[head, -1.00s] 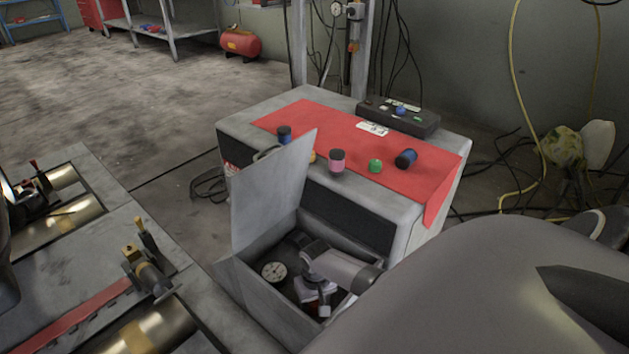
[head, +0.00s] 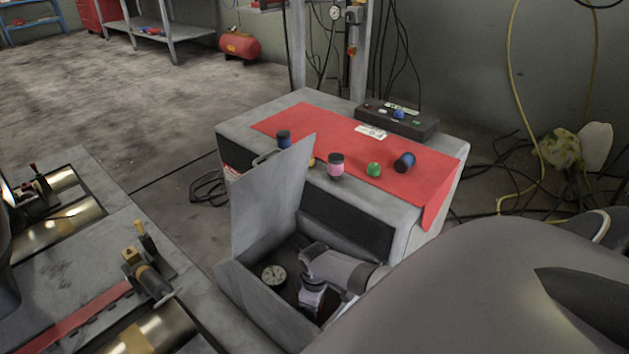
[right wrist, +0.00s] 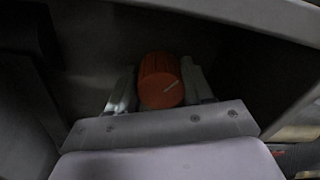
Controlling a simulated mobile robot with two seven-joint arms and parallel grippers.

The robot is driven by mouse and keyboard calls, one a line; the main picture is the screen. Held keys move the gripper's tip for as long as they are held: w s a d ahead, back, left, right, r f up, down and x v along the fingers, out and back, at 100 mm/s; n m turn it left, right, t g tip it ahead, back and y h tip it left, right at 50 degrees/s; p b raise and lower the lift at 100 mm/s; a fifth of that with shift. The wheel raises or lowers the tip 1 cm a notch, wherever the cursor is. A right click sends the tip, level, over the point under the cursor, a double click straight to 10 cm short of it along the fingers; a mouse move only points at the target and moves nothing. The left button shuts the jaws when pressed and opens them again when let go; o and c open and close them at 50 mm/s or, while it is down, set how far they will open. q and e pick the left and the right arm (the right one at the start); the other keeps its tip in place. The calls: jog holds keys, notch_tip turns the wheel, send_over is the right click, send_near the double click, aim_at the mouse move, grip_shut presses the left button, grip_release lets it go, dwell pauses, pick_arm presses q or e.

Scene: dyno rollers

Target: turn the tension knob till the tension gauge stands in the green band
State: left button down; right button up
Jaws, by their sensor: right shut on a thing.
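The tension gauge (head: 273,275) is a small round white dial inside the open box in the head view. Its needle and any green band are too small to read. My right gripper (right wrist: 161,88) is shut on the knob, one finger on each side. In the head view my right gripper (head: 311,304) reaches down into the box, right of the gauge, and the knob is hidden there. My left gripper is not in view.
The box's raised grey lid (head: 268,200) stands at its left side. Behind it a grey cabinet carries a red mat (head: 330,130) with several small jars and a green ball (head: 374,169). A black button box (head: 398,118) sits at the back. Metal rollers (head: 150,335) lie at left.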

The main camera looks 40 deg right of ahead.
jog(key=shift+d+n, duration=0.1)
jog(key=shift+n, duration=0.4)
jog(key=o, duration=1)
